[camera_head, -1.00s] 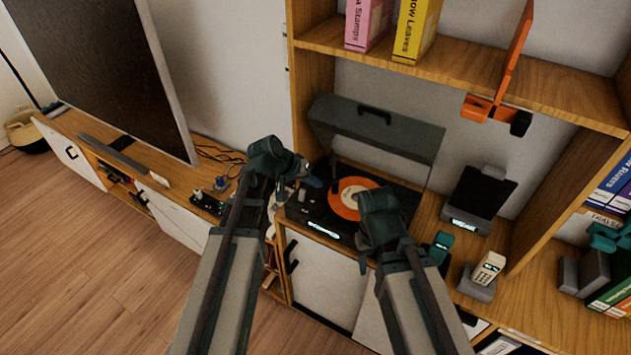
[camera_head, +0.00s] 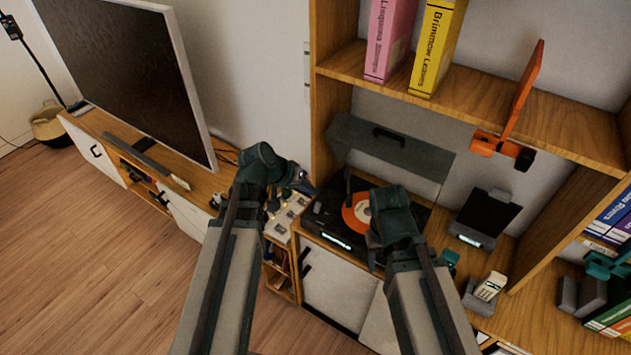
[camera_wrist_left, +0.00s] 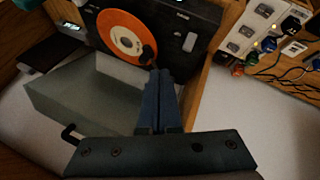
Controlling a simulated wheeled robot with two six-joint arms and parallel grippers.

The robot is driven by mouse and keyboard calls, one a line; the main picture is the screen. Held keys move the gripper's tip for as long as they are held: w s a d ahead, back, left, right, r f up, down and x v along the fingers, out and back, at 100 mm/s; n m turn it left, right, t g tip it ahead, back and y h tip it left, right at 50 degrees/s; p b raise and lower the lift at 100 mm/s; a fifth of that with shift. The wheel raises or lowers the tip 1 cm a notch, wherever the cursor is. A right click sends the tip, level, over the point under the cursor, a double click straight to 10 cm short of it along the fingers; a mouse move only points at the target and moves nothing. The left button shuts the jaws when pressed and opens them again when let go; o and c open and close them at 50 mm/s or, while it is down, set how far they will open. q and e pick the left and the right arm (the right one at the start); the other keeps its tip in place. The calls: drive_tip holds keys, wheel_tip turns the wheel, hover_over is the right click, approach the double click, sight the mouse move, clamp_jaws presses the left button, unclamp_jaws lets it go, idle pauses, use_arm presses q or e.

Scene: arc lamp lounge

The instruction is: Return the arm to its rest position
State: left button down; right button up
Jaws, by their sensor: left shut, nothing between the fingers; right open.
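My left gripper (camera_head: 292,178) is in front of the cabinet, left of the turntable, in the head view. In the left wrist view its two blue fingers (camera_wrist_left: 160,90) are together with nothing between them. My right gripper (camera_head: 388,215) is over the front right of the turntable and covers part of it. Its fingertips are mostly hidden behind its own body. Both forearms reach forward from the bottom of the head view.
The turntable (camera_head: 332,222) carries an orange record (camera_head: 356,214), its grey lid (camera_head: 400,160) raised. A power strip (camera_head: 286,216) is by my left gripper. A tablet stand (camera_head: 484,217) and cordless phone (camera_head: 490,287) stand right. Shelves rise behind; floor (camera_head: 90,260) is clear left.

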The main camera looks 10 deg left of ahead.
use_arm(q)
drive_tip(key=s+d+f+m+g+y, duration=0.1)
drive_tip(key=s+d+f+g+y, duration=0.1)
drive_tip(key=s, duration=0.5)
drive_tip(key=s+d+f+m+g+y, duration=0.2)
drive_tip(key=s+d+g+y, duration=0.1)
drive_tip(key=s+d, duration=0.4)
drive_tip(key=shift+s+d+f+m+g+y, duration=0.15)
drive_tip(key=shift+s+d+m+g+y, duration=0.15)
drive_tip(key=shift+s+y, duration=0.55)
drive_tip(key=shift+w, duration=0.15)
